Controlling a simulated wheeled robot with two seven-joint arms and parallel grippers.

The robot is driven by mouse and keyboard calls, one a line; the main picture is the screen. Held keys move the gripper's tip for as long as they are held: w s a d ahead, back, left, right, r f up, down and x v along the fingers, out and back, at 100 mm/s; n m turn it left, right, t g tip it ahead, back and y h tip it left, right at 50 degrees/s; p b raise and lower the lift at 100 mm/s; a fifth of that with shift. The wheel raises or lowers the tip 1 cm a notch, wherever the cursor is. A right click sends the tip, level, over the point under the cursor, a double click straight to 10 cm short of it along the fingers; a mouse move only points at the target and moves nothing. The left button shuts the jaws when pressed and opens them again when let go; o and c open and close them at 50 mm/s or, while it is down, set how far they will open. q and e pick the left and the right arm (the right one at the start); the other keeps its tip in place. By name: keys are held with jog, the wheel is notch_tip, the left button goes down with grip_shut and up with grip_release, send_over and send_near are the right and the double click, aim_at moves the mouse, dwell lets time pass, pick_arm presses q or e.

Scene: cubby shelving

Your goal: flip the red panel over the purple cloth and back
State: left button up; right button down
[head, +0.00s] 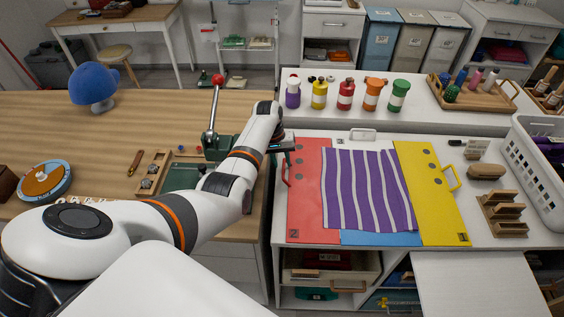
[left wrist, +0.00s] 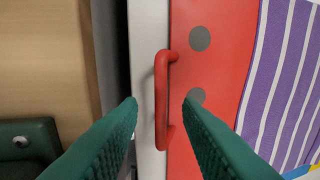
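The red panel (head: 306,206) lies flat on the white table at the left of the purple cloth. Its red handle (left wrist: 160,98) stands along its left edge. The purple cloth (head: 366,190) with white stripes lies spread between the red panel and the yellow panel (head: 428,197), over a blue panel (head: 380,239). My left gripper (head: 289,146) is above the red panel's left edge. In the left wrist view its green fingers (left wrist: 158,105) are open, one on each side of the handle, with no contact visible. My right gripper is not in view.
Several coloured bottles (head: 345,95) stand on the raised ledge behind. A wooden stand (head: 502,214) and a white basket (head: 541,168) are at the right. A green lever press (head: 215,145) stands on the wooden table beside my left arm.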

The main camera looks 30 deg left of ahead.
pick_arm(q)
jog(key=shift+d+f, duration=0.2)
jog(key=shift+f, duration=0.35)
grip_shut()
jog(key=shift+a, duration=0.15)
